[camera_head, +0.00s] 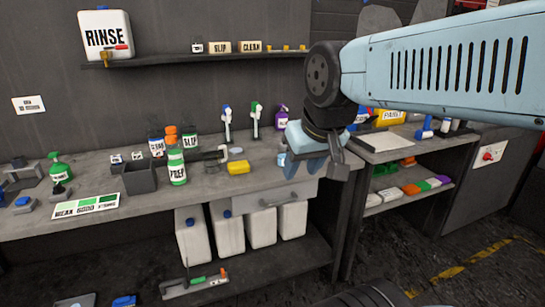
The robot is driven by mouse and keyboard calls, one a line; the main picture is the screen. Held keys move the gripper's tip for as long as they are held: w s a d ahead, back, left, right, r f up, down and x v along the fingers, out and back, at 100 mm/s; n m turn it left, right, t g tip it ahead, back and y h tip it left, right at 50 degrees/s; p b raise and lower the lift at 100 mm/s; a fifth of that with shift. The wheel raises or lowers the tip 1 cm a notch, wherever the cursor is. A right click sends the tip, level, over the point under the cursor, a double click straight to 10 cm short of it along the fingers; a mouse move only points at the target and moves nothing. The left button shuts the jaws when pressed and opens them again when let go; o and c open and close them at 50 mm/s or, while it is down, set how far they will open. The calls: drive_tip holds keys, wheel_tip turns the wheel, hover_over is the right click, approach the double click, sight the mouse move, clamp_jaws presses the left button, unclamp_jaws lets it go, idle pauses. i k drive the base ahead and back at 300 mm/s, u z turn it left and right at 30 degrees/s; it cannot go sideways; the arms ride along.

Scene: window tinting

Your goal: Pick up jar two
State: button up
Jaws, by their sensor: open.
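My gripper (318,165) hangs open at the end of my light blue arm, over the right part of the workbench (215,185). Two small white containers with dark marks, one (117,158) and another (137,156), stand at the back left of the bench. A further small white container (197,47) stands on the wall shelf. No label reading "two" is legible, so I cannot tell which is jar two.
A green PREP bottle (177,167), a dark open box (139,178) and a yellow sponge (238,167) stand on the bench. Spray bottles line its back. A side table (385,150) stands at right.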

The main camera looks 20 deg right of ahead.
sight(282, 152)
drive_tip(key=i, duration=0.9)
drive_tip(key=z, duration=0.05)
